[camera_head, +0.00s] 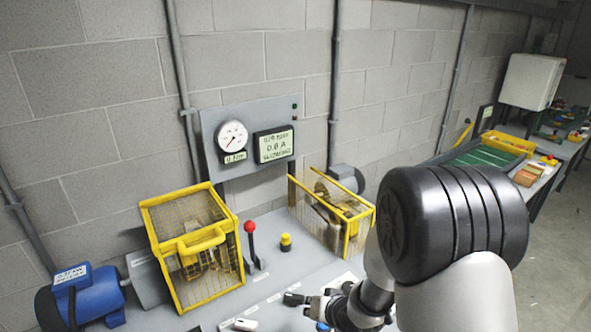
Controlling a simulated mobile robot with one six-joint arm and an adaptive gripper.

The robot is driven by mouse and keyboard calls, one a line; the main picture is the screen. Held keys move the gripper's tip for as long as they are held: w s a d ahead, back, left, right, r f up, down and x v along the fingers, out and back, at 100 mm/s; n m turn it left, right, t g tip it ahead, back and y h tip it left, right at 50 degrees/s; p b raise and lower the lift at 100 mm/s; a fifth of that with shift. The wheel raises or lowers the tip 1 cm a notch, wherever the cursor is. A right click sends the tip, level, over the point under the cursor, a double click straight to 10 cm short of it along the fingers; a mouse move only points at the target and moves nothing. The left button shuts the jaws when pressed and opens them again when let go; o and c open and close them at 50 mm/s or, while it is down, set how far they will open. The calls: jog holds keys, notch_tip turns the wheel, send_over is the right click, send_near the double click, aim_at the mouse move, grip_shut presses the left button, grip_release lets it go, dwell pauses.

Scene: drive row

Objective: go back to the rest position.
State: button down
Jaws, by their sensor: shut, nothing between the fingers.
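My gripper (296,299) is low in the picture, above the front of the grey bench (275,278). It points left from my arm, which fills the lower right. The fingers look small and dark and are shut with nothing between them. A lever with a red knob (250,227) stands upright on the bench, behind and left of my gripper. A yellow button (286,241) sits to the right of the lever. My arm hides part of the bench on the right.
Yellow-framed mesh guards stand at left (195,245) and right (333,213). A blue motor (88,298) is at lower left. A grey panel (250,138) on the wall carries a round gauge (232,135) and a display (275,146). More benches with a green tray (484,156) run back right; bare floor (550,240) lies beside them.

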jog(key=s+d+r+h, duration=0.2)
jog(key=s+d+r, duration=0.25)
jog(key=r, duration=0.35)
jog(key=s+d+r+h, duration=0.25)
jog(key=d+r, duration=0.35)
jog(key=r, duration=0.3)
jog(key=s+r+g, duration=0.1)
jog(key=s+r, duration=0.2)
jog(key=s, duration=0.7)
jog(key=s+r+g, duration=0.1)
jog(key=s+r, duration=0.2)
jog(key=s, duration=0.7)
jog(key=shift+s+a+n+g+b, duration=0.2)
jog(key=shift+a+n+g+b, duration=0.1)
jog(key=shift+n+b, duration=0.15)
jog(key=shift+y, duration=0.25)
